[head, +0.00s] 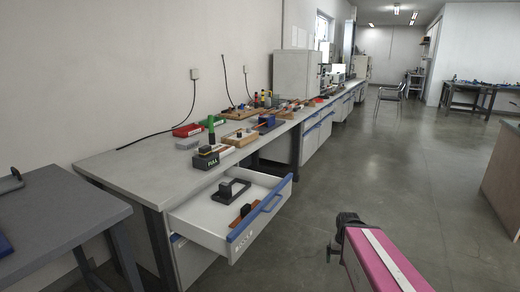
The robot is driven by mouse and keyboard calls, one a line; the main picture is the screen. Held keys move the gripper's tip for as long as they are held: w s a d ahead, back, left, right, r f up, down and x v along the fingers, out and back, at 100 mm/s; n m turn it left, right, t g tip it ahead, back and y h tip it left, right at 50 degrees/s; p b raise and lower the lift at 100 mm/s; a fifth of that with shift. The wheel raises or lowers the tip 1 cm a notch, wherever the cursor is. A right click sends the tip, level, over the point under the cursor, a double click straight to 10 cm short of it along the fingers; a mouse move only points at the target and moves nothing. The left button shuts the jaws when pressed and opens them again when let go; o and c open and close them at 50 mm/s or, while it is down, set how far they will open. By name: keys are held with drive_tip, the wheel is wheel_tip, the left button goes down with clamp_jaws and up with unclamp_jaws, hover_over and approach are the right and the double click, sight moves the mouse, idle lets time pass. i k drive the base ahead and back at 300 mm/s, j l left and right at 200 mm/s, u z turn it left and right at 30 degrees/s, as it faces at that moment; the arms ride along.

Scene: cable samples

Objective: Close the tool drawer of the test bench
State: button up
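The tool drawer (199,217) of the test bench (120,172) is pulled out toward the aisle. It is a white drawer with a blue front edge and a blue handle (264,210). A dark tool and a brown wooden piece lie inside it. My gripper (335,250) is at the lower middle of the head view, at the end of my pink arm. It is to the right of the drawer and apart from it. The fingers are small and dark, so I cannot tell whether they are open or shut.
A dark grey table (60,220) stands at the left. Small boxes and wooden trays (240,137) sit on the bench top. Further drawers with blue handles (312,135) along the bench look shut. The grey floor (400,185) right of the bench is clear. A counter (503,175) stands at the right edge.

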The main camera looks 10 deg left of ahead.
sight(203, 217)
drive_tip(key=j+u, duration=0.5)
drive_tip(key=l+u, duration=0.25)
drive_tip(key=u, duration=0.15)
drive_tip(key=k+l+u, duration=0.1)
drive_tip(key=l+u, duration=0.15)
drive_tip(key=u, duration=0.15)
